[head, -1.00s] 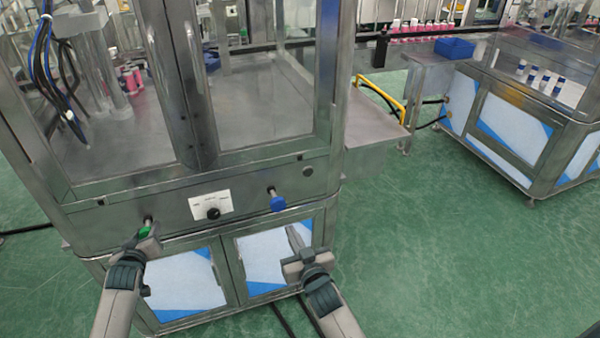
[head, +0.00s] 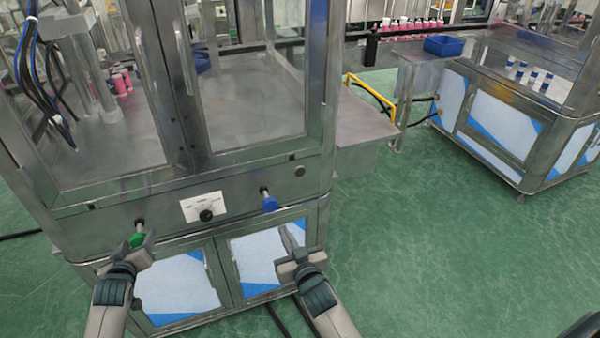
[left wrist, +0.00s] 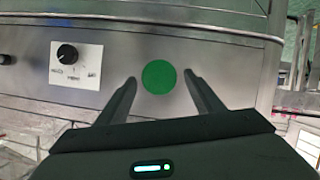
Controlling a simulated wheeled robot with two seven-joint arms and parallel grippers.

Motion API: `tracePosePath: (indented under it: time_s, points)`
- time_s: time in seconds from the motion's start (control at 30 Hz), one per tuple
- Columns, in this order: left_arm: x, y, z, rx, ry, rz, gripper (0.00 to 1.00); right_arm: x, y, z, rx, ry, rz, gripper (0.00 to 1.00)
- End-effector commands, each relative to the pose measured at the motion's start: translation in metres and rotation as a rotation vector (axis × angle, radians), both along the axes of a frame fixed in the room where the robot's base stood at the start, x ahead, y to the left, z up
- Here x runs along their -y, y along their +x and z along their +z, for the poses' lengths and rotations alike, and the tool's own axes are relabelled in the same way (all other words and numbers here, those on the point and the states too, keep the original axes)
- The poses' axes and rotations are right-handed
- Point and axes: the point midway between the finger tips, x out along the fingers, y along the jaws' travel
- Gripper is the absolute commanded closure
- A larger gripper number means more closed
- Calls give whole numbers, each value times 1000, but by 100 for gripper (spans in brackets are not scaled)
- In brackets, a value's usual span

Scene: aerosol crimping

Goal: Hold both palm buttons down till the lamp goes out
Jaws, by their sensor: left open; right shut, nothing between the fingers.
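The green palm button (head: 137,239) is on the left of the steel machine's front panel. In the left wrist view the green button (left wrist: 159,77) shows as a round face between two spread fingers. My left gripper (head: 142,249) is open in front of it; I cannot tell whether it touches. The blue palm button (head: 269,202) sticks out further right on the panel. My right gripper (head: 290,242) is shut and empty, below and apart from the blue button. I cannot make out a lit lamp.
A black knob (head: 206,215) on a white label (head: 203,206) sits between the buttons. A small dark round fitting (head: 300,171) is at the panel's upper right. Cabinet doors (head: 178,290) lie below the panel. The green floor (head: 420,250) to the right is clear.

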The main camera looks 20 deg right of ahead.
Motion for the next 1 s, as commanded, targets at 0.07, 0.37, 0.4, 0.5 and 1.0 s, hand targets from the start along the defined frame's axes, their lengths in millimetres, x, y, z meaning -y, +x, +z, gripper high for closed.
tracePosePath:
  time_s: [0.07,0.37,0.4,0.5,1.0]
  points:
    - [-1,-12,4,1,-1,0,39,0,0,0,0,0,0,100]
    - [-6,-54,21,0,0,-1,39,0,0,0,0,0,0,100]
    - [-6,-58,23,0,0,-1,39,0,0,0,0,0,0,100]
    - [-7,-69,27,-1,0,-1,39,0,0,0,0,0,0,100]
    - [-8,-81,32,-1,0,0,39,0,0,0,0,0,0,100]
